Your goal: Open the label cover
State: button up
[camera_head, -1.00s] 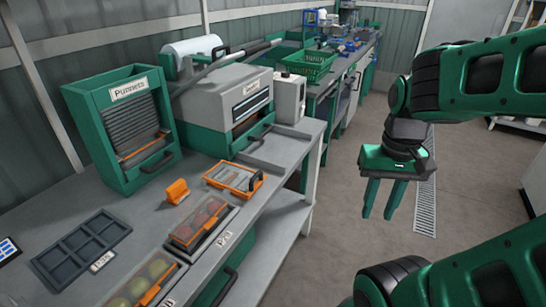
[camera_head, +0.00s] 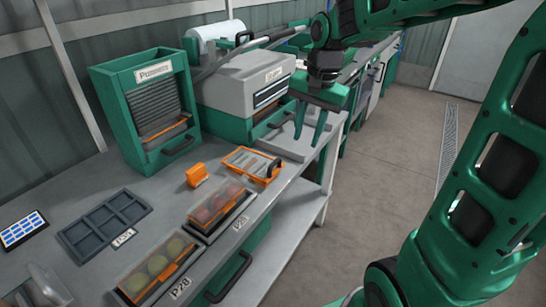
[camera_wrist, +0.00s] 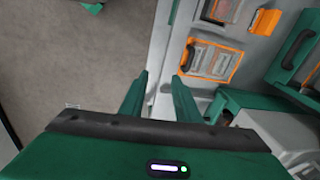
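An orange-framed clear cover (camera_head: 250,168) with a dark handle lies flat on the bench, in front of the grey machine; it looks shut. I take it for the label cover, though no label wording on it can be read. It also shows in the wrist view (camera_wrist: 214,60), right of my fingers. My gripper (camera_head: 310,137) points down, open and empty, to the right of the cover and above the bench's edge. In the wrist view my fingers (camera_wrist: 161,84) are apart with nothing between them.
The grey and green machine (camera_head: 245,95) stands behind the cover, with the green Punnets dispenser (camera_head: 150,105) left of it. Nearby are a small orange block (camera_head: 197,175), covered tomato punnets (camera_head: 215,207), and a dark empty tray (camera_head: 105,222). The floor (camera_head: 400,140) at right is clear.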

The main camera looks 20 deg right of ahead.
send_near(275, 161)
jog(key=shift+m+y, duration=0.3)
jog(key=shift+m, duration=0.1)
jog(key=f, duration=0.7)
jog(key=shift+w+a+f, duration=0.15)
jog(key=shift+w+f, duration=0.15)
jog(key=shift+c, duration=0.5)
